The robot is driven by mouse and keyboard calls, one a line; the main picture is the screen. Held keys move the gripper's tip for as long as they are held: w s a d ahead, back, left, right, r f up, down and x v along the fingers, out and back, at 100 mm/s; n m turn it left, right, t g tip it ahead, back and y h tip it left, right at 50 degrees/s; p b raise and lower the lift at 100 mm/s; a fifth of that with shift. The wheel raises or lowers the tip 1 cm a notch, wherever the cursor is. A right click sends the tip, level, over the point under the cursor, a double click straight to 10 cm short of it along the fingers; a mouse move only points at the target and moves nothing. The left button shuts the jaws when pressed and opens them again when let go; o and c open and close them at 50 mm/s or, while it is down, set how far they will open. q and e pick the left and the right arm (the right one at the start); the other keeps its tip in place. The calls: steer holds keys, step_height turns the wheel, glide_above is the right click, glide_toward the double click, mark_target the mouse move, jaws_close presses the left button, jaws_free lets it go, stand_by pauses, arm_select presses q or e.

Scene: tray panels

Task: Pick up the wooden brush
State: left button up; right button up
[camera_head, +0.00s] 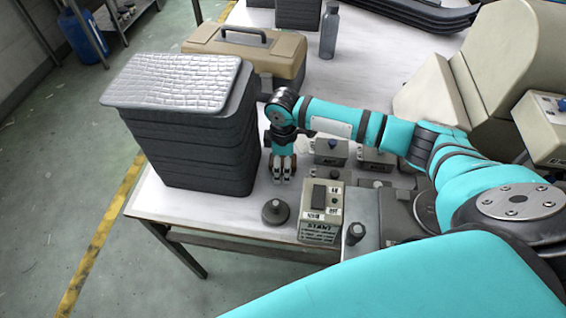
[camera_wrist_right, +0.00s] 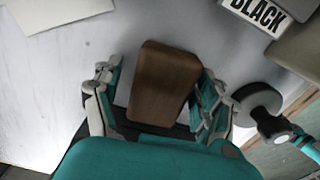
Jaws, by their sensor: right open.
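The wooden brush (camera_wrist_right: 163,88) shows in the right wrist view as a brown block with rounded edges. It lies between the two spread fingers of my right gripper (camera_wrist_right: 158,98), with gaps on both sides. In the head view my right gripper (camera_head: 283,172) points down at the table, just right of the dark tray stack. The brush cannot be made out there; the gripper seems to hide it. My left gripper is not in view.
A tall stack of dark trays (camera_head: 190,150) with a silver textured top stands close left of the gripper. A round knob (camera_head: 276,211) and a labelled control box (camera_head: 321,211) stand in front. A tan toolbox (camera_head: 243,55) and bottle (camera_head: 329,32) are behind.

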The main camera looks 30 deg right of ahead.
steer(key=c, duration=1.3)
steer(key=shift+r, duration=0.15)
step_height(320, 180, up, 10)
steer(key=shift+f, duration=0.1)
